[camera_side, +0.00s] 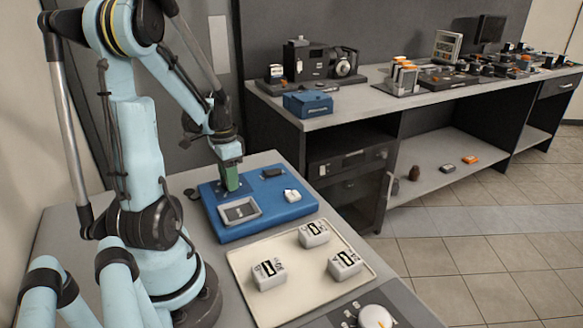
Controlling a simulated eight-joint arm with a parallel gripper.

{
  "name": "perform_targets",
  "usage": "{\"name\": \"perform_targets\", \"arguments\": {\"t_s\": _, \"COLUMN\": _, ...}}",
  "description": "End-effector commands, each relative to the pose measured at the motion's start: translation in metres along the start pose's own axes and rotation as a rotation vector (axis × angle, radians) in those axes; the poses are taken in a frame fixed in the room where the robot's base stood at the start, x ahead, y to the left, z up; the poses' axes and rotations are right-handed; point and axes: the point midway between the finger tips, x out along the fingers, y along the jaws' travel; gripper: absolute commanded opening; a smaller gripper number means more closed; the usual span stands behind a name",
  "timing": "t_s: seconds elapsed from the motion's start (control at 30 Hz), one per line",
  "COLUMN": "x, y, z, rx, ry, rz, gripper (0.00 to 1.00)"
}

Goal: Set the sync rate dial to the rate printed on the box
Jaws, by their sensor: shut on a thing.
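My gripper (229,165) points down over the blue base at the table's back and is shut on a green block (231,181). The block's lower end is at the blue base (255,226); whether it is seated there I cannot tell. A white round dial (374,316) with an orange mark sits on a dark grey panel at the bottom edge, partly cut off. Small marks beside it are too small to read. Three white boxes (268,272) (314,233) (344,262) with dark printed marks stand on a cream tray (293,309); the print is not clearly readable.
The blue base also carries a grey-framed recess (240,210), a small white piece (291,195) and a dark piece (272,173). A long bench (345,110) with equipment and a blue case (308,104) stands behind. Tray space between the boxes is clear.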

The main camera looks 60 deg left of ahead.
Motion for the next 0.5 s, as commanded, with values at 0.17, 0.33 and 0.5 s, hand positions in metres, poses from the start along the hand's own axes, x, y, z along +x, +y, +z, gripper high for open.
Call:
{"name": "perform_targets", "arguments": {"t_s": 0.17, "x": -0.0004, "y": -0.0002, "z": 0.0001, "rx": 0.058, "ry": -0.001, "rz": 0.001, "gripper": 0.07}}
{"name": "perform_targets", "arguments": {"t_s": 0.33, "x": -0.0004, "y": -0.0003, "z": 0.0001, "rx": 0.083, "ry": -0.001, "rz": 0.001, "gripper": 0.07}}
{"name": "perform_targets", "arguments": {"t_s": 0.5, "x": -0.0004, "y": -0.0003, "z": 0.0, "rx": 0.089, "ry": -0.001, "rz": 0.001, "gripper": 0.07}}
